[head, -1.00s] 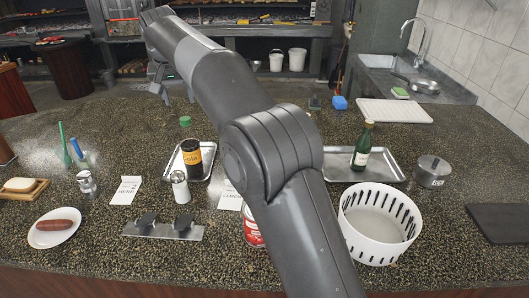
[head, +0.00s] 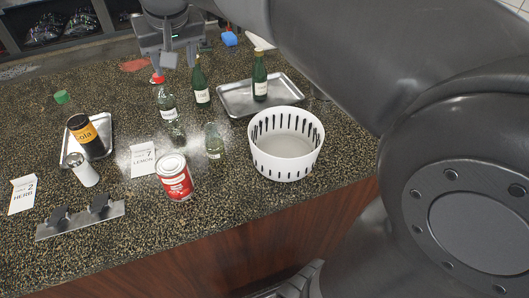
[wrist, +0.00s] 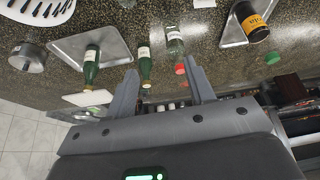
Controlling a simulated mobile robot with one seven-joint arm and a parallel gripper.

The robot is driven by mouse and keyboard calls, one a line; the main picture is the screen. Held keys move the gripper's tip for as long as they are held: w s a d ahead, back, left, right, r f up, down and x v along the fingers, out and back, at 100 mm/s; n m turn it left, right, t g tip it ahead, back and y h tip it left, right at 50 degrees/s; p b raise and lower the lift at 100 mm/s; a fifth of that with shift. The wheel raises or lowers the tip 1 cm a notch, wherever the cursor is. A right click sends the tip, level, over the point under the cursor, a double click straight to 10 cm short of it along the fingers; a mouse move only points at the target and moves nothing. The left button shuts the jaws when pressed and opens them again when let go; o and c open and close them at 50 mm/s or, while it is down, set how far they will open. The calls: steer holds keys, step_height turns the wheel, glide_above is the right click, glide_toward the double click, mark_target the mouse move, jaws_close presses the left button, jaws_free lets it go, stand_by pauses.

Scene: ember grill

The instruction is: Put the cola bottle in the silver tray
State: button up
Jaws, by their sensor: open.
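Another silver tray (head: 233,106) lies to the right and holds a green bottle (head: 260,78). My gripper (head: 168,62) is open and empty at the top of the head view, above the far part of the counter and right of the cola bottle. In the wrist view, its spread fingers (wrist: 162,72) have nothing between them.
A red-capped clear bottle (head: 167,107) and a green bottle (head: 201,82) stand near my gripper. A white slotted basket (head: 286,150), red can (head: 174,178), glass jar (head: 214,141), white shaker (head: 82,169) and label cards crowd the front. The counter's far left is mostly clear.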

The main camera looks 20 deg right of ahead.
steer(key=s+d+f, duration=0.5)
steer(key=s+f, duration=0.1)
steer(key=s, duration=0.3)
steer(key=s+d+f+m, duration=0.1)
steer(key=s+d+f, duration=0.5)
steer(key=s, duration=0.4)
steer(key=shift+s+f+t+h, duration=0.3)
steer(key=shift+f, duration=0.4)
